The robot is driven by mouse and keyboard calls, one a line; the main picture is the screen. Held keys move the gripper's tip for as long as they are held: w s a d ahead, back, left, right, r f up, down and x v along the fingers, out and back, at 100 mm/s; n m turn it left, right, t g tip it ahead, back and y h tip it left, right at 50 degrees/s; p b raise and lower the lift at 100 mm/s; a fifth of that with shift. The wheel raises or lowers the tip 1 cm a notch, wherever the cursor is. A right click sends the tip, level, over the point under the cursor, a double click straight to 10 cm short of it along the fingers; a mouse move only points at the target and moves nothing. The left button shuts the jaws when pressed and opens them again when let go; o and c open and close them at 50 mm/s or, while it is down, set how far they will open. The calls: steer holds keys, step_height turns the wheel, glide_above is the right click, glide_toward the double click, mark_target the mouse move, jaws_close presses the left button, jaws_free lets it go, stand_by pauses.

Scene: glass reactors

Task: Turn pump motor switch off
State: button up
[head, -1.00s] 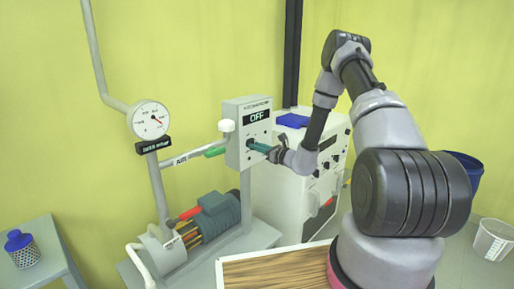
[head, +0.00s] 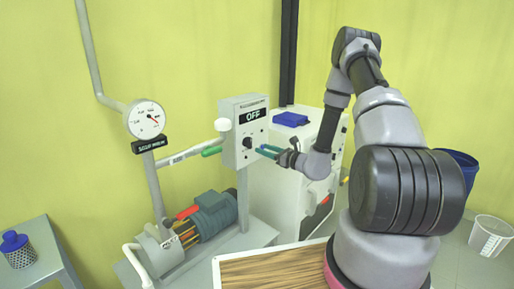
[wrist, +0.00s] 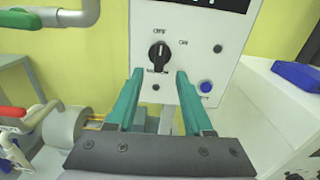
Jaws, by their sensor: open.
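The pump motor switch is a black rotary knob (wrist: 159,57) on a grey control box (head: 232,134). In the wrist view its white mark points up, nearer the left label, which seems to read OFF; the ON label is to the right. The box's display (head: 252,116) reads OFF in the head view. My gripper (head: 268,151) is open and empty, in front of the box. In the wrist view its two green fingers (wrist: 157,80) point at the panel, below and on either side of the knob, apart from it.
A blue button (wrist: 206,87) sits low on the panel. A pipe with a green-handled valve (head: 211,151) is left of the box, with a gauge (head: 144,119) beyond. The pump motor (head: 214,215) is below. A white cabinet (head: 280,195) stands close on the right.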

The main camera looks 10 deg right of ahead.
steer(key=shift+v, duration=2.2)
steer(key=s+a+r+n+g+y, duration=0.2)
steer(key=s+a+r+n+g, duration=0.5)
steer(key=r, duration=0.3)
steer(key=s+a+r+n+g+y, duration=0.1)
steer(key=s+a+r+n+g, duration=0.45)
steer(key=r+n, duration=0.35)
steer(key=s+d+r+n+t+h, duration=0.2)
steer(key=s+d+r+n+h, duration=0.2)
steer(key=s+r, duration=0.3)
steer(key=s+d+r+n+t+h, duration=0.3)
steer(key=s+d+r+h, duration=0.4)
steer(key=s, duration=0.4)
steer(key=shift+s+d+r+n+h, duration=0.2)
steer(key=shift+r+n+h, duration=0.1)
steer(key=shift+n, duration=0.4)
